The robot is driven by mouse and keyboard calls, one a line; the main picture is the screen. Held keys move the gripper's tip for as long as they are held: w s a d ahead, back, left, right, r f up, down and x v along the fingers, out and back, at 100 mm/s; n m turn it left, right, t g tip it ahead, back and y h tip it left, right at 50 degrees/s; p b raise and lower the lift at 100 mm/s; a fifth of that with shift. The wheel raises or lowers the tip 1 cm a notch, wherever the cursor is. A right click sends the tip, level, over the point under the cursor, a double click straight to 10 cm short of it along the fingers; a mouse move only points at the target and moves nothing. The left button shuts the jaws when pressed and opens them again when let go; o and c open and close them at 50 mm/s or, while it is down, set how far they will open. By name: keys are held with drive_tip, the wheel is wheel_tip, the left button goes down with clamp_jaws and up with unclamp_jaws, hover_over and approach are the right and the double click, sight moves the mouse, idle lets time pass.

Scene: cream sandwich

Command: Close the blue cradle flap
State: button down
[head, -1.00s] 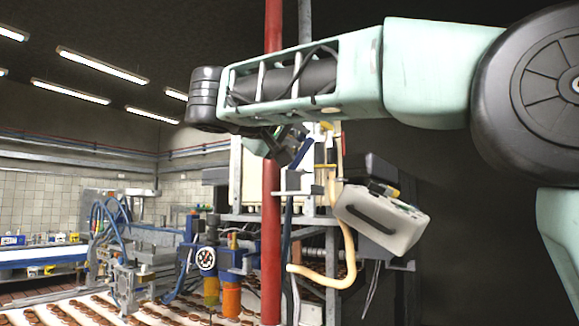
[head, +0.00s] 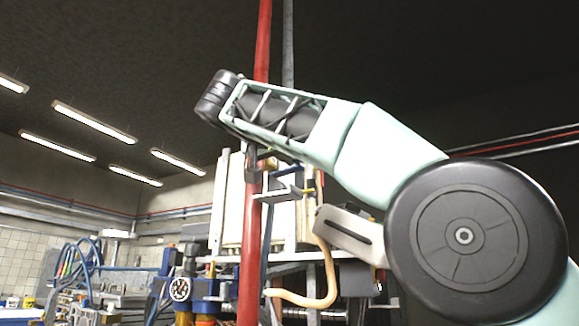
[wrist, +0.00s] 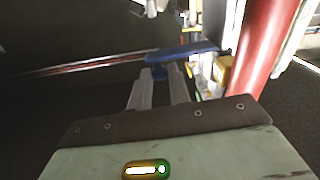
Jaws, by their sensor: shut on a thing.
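In the wrist view the two grey fingers of my gripper (wrist: 160,78) point up the picture, with the narrow lower part of a blue piece between their tips. This piece looks like the blue cradle flap (wrist: 188,50); its flat bar reaches to the right, toward the red pole. My gripper is shut on it. In the head view a small dark-blue strip (head: 284,182) shows above a grey bracket beside the red pole, and may be the same flap. My forearm hides most of my gripper there. The flap's hinge cannot be made out.
The red pole (head: 255,215) stands close beside the work area; it also shows at right in the wrist view (wrist: 262,45). A cream hose (head: 328,270) hangs below the bracket. A grey box (head: 348,236) with a dark slot sits right, partly behind my elbow.

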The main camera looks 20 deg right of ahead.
drive_tip(key=shift+s+f+m+b, duration=0.1)
drive_tip(key=shift+f+m+b, duration=0.15)
drive_tip(key=shift+m+b, duration=0.25)
drive_tip(key=c, duration=1.3)
unclamp_jaws()
drive_tip(key=p+v, duration=0.1)
drive_tip(key=v, duration=1.6)
drive_tip(key=shift+s+a, duration=0.1)
drive_tip(key=shift+s, duration=0.05)
drive_tip(key=shift+a, duration=0.1)
